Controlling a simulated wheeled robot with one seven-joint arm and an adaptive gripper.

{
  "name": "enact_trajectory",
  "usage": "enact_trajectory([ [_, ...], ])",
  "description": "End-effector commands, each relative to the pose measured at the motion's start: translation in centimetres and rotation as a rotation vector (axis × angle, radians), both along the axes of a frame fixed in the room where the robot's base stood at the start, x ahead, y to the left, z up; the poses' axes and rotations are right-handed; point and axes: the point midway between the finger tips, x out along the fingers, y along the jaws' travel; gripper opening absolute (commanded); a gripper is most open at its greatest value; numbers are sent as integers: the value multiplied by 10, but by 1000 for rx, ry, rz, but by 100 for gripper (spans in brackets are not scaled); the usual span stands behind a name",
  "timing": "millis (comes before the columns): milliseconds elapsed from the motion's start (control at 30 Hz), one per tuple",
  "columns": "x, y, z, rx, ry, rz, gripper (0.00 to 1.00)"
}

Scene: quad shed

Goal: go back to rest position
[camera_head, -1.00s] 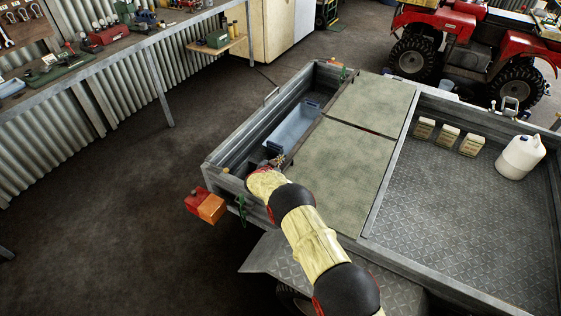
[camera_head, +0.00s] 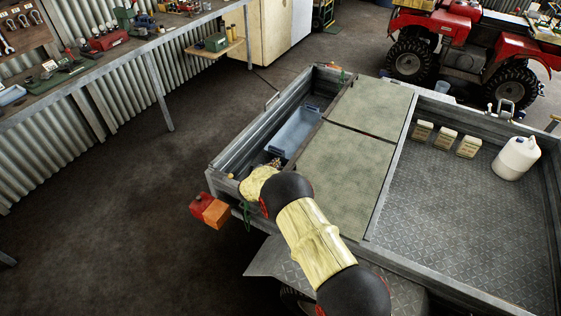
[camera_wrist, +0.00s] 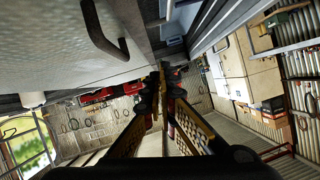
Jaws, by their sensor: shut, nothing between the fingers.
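My gripper (camera_wrist: 163,82) shows in the wrist view with its two dark fingertips together and nothing visible between them. In the head view my yellow and black arm reaches from the bottom right to the near-left corner of the trailer (camera_head: 386,258). The gripper end is mostly hidden there behind my wrist. It is over the near end of the trailer's narrow left compartment, in front of a blue tray (camera_head: 296,131) lying in that compartment. The gripper appears apart from the tray.
Two grey-green lids (camera_head: 352,153) cover the trailer's middle. Several small boxes (camera_head: 445,137) and a white jug (camera_head: 516,158) stand on the right bed. A red-orange lamp (camera_head: 210,211) sticks out at the near-left corner. A workbench (camera_head: 78,72) runs along the left wall; the floor between is clear.

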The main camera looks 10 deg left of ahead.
Motion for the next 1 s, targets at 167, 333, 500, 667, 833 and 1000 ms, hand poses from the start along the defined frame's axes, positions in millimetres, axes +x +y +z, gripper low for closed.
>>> enact_trajectory([
  [167, -14, 5, 8, 1, -1, -1, 0],
  [333, -16, 5, 9, 1, -1, -1, 0],
  [500, -9, 5, 29, 18, -4, 17, 0],
  [667, 9, 0, 95, 76, 5, 87, 0],
  [833, 14, -17, 181, 130, 29, 195, 0],
  [1000, -2, -43, 260, 160, 61, 295, 0],
])
